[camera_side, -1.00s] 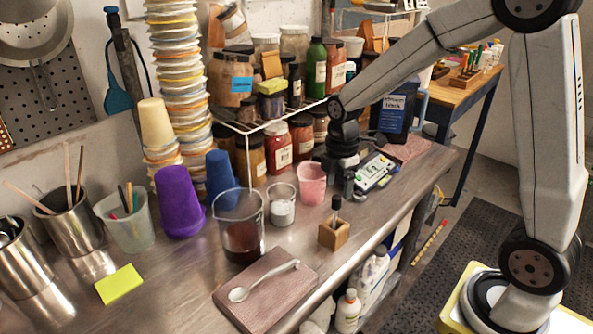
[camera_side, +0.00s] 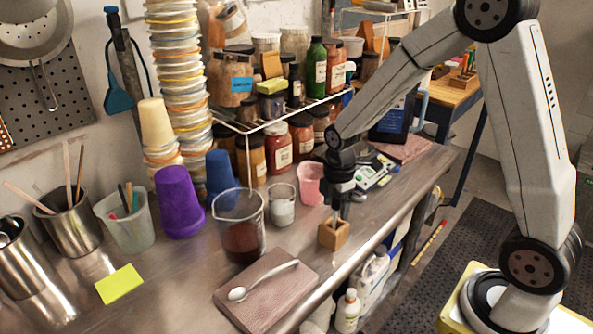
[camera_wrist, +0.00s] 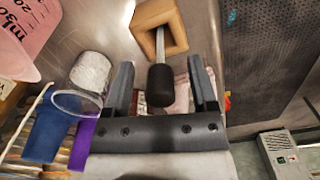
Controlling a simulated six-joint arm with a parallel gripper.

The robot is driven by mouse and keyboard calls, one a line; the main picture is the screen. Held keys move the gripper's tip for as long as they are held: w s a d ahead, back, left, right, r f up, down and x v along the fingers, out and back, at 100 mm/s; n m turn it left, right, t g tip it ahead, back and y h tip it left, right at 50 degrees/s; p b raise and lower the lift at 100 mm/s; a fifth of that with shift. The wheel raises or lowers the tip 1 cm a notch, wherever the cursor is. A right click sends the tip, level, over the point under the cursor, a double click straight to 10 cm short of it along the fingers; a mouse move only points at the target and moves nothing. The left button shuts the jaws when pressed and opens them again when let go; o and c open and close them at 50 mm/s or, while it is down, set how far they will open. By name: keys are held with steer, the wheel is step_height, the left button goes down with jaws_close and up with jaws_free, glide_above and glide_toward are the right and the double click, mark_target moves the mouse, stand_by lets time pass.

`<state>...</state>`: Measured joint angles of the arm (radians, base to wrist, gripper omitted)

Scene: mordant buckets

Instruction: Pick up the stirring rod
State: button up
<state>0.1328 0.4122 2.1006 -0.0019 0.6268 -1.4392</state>
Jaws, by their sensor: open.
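A thin rod with a black knobbed end, likely the stirring rod (camera_wrist: 161,86), stands in a small wooden block (camera_side: 333,235) near the front edge of the bench. The block also shows at the top of the wrist view (camera_wrist: 174,20). My gripper (camera_side: 339,207) is just above the block, pointing down. In the wrist view my open gripper (camera_wrist: 160,63) has one finger on each side of the rod's black end, with gaps visible between. In the side view the gripper mostly hides the rod.
A beaker of dark liquid (camera_side: 241,238), a small glass of grey-white material (camera_side: 282,205) and a pink cup (camera_side: 311,184) stand close to the left of the block. A spoon (camera_side: 263,283) lies on a board (camera_side: 265,306). A scale (camera_side: 377,171) stands behind.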

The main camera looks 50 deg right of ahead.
stand_by(0.4)
jaws_close()
steer(key=shift+r, duration=0.1)
steer(key=shift+r, duration=4.9)
steer(key=w+d+r, duration=0.2)
steer(key=w+d, duration=0.2)
steer(key=w, duration=0.3)
steer(key=w+d+r, duration=0.2)
steer(key=w+d, duration=0.3)
steer(key=w, duration=0.2)
steer(key=shift+w, duration=0.25)
